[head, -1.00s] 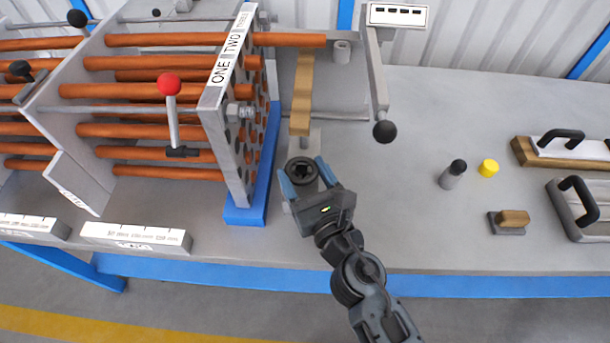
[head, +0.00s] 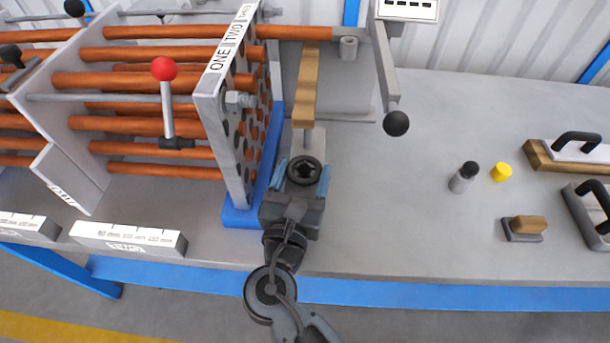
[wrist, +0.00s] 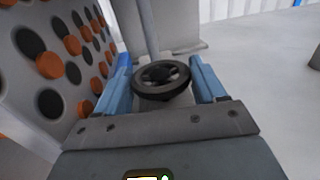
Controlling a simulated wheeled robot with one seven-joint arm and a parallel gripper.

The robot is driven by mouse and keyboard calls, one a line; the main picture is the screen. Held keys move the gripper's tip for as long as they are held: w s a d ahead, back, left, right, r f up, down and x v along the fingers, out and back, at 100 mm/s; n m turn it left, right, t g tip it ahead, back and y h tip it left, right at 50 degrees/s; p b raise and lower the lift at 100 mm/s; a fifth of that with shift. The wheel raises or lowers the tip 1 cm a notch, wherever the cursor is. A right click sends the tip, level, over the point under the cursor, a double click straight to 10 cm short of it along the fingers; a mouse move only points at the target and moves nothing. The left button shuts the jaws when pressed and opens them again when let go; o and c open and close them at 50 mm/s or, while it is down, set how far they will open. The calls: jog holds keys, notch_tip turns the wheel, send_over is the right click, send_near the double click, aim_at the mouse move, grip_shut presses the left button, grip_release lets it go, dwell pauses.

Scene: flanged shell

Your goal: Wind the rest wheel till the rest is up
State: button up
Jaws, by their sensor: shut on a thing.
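The rest wheel (head: 304,170) is a small dark handwheel on a grey stand in front of the perforated plate. It also shows in the wrist view (wrist: 161,79), between my blue fingers. My gripper (head: 301,172) is shut on the wheel, one finger on each side of its rim. The rest (head: 308,87) looks like a tan wooden bar on a grey post behind the wheel. A copper tube (head: 293,32) sticks out of the plate above the far end of the bar. I cannot tell whether the bar touches the tube.
The perforated plate (head: 236,150) with its blue foot (head: 244,217) stands close left of my gripper. A lever with a black ball (head: 396,123) hangs at the right. A small grey cylinder (head: 464,177) and a yellow cap (head: 501,172) stand further right. The bench between is clear.

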aim_at(300, 174)
jog(key=shift+w+a+m+g+h, duration=0.15)
jog(key=shift+m+g+h, duration=0.3)
jog(key=shift+m+h, duration=0.6)
jog(key=shift+s+a+m+g+h, duration=0.15)
jog(key=shift+m+g+h, duration=0.4)
jog(key=shift+h, duration=0.9)
jog(key=shift+w+m+h, duration=0.1)
jog(key=shift+m+h, duration=0.2)
jog(key=o, duration=1)
jog(key=shift+o, duration=0.2)
jog(key=shift+r+p, duration=0.35)
jog(key=shift+r, duration=0.25)
notch_tip(300, 174, up, 3)
jog(key=shift+r, duration=0.1)
jog(key=s+d+r, duration=0.1)
jog(key=d+r, duration=0.2)
jog(key=d, duration=0.2)
jog(key=s+d+r+p, duration=0.1)
jog(key=s+d+r, duration=0.1)
jog(key=d, duration=0.4)
jog(key=shift+d+r, duration=0.2)
jog(key=shift+r, duration=0.6)
